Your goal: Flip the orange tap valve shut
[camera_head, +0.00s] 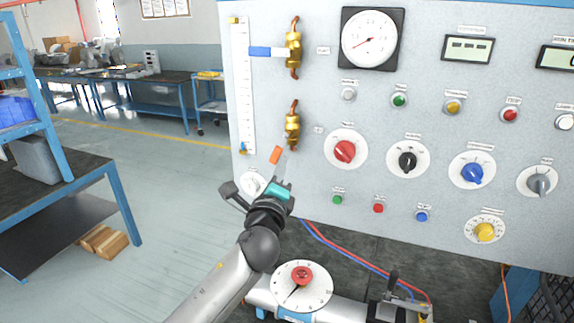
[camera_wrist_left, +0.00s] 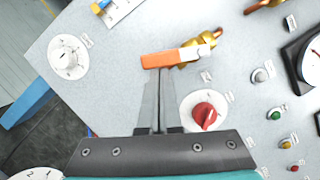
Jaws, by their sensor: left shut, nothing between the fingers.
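The orange tap valve has a brass body (camera_head: 292,128) on the panel's left part, below a similar valve with a blue lever. Its orange handle (camera_head: 275,155) slants down and left from the body in the head view. In the left wrist view the orange handle (camera_wrist_left: 158,60) lies across the fingertips, with the brass body (camera_wrist_left: 203,48) to its right. My left gripper (camera_head: 288,150) is shut and empty, its tips close beside the handle. In the left wrist view the left gripper's fingertips (camera_wrist_left: 160,74) overlap the handle's lower edge; I cannot tell whether they touch it.
The blue lever (camera_head: 268,51) sticks out left from the upper valve. A red knob (camera_head: 345,152) is just right of the orange valve. A white dial (camera_head: 252,183) is behind my left gripper. A round scale with a red knob (camera_head: 301,276) stands low in front.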

